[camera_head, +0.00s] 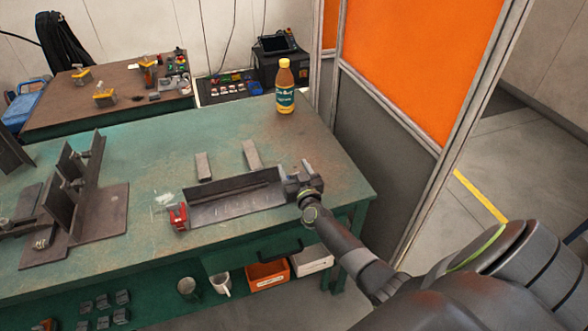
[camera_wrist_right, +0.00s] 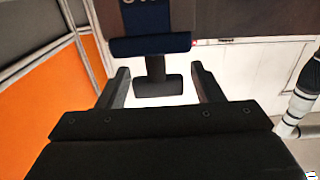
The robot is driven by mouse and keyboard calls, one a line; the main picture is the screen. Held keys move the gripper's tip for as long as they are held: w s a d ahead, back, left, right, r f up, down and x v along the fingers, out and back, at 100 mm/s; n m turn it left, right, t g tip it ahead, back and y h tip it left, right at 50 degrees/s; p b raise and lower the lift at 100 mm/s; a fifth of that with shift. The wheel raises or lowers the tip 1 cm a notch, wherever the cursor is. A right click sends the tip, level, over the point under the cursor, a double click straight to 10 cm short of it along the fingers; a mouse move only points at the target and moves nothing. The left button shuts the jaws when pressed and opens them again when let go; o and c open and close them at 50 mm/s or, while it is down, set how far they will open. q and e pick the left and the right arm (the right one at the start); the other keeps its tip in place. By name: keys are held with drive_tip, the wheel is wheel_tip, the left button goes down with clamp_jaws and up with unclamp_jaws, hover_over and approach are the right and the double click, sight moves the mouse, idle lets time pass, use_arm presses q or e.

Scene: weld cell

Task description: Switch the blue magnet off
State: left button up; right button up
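In the right wrist view the blue magnet (camera_wrist_right: 150,46) is a dark blue block at the top middle. Its black T-shaped handle (camera_wrist_right: 158,86) points toward my right gripper (camera_wrist_right: 161,82). The gripper's two fingers are apart, one on each side of the handle, with gaps showing on both sides. In the head view my right gripper (camera_head: 301,186) is at the right end of a steel channel (camera_head: 235,205) on the green table. There it hides most or all of the blue magnet. My left gripper is not in view.
A red clamp-like piece (camera_head: 179,217) sits at the channel's left end. Two small steel bars (camera_head: 251,154) lie behind it. A juice bottle (camera_head: 284,87) stands at the back. An orange-panelled screen (camera_head: 420,60) stands right of the table (camera_head: 150,150).

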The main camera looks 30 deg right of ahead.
drive_tip(key=shift+s, duration=0.1)
drive_tip(key=shift+s, duration=0.2)
drive_tip(key=p+v, duration=0.1)
drive_tip(key=v, duration=0.7)
drive_tip(key=shift+p, duration=0.4)
drive_tip(key=v, duration=0.8)
drive_tip(key=shift+s, duration=0.4)
drive_tip(key=shift+a, duration=0.15)
